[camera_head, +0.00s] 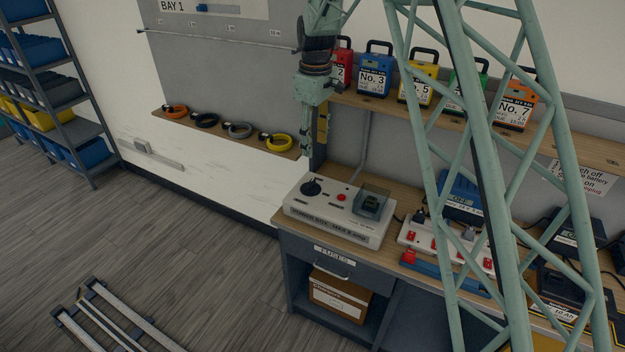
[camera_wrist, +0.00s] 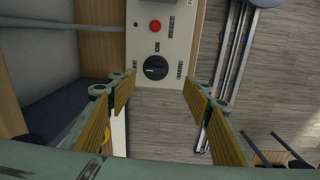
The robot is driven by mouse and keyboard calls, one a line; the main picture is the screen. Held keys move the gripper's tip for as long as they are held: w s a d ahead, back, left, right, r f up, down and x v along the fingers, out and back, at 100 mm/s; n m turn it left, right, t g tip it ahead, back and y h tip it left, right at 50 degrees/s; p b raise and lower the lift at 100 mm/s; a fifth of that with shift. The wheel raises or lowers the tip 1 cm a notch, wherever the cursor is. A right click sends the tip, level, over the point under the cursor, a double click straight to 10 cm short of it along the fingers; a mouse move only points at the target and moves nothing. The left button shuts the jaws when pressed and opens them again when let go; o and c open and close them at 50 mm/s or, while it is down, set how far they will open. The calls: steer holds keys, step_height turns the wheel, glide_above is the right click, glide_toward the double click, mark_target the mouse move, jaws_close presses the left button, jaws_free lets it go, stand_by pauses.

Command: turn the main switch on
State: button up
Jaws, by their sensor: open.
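The main switch is a round black knob (camera_head: 311,187) on the left of the light grey control box (camera_head: 345,226). In the wrist view the knob (camera_wrist: 155,67) is just beyond my fingertips, with an ON label above it. A light mark shows on its left half, too small to read surely. A red button (camera_wrist: 155,26) is on the same panel, beyond the knob. My gripper (camera_wrist: 158,82) is open and empty, its fingers on either side of the knob's line. In the head view my gripper (camera_head: 306,148) points down above the knob, apart from it.
A clear-covered unit (camera_head: 374,200) is on the box's right. A red-switched power strip (camera_head: 445,250) and chargers stand further right. Coloured battery packs (camera_head: 375,75) line the shelf above. Cable rings (camera_head: 238,130) lie on the left shelf. The floor at left is mostly free.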

glide_above(311, 182)
step_height(311, 182, down, 4)
steer(key=shift+a+f+n, duration=0.1)
steer(key=shift+n, duration=0.2)
steer(key=shift+f, duration=0.1)
steer(key=shift+f, duration=6.8)
steer(key=shift+c, duration=0.3)
steer(key=c, duration=0.8)
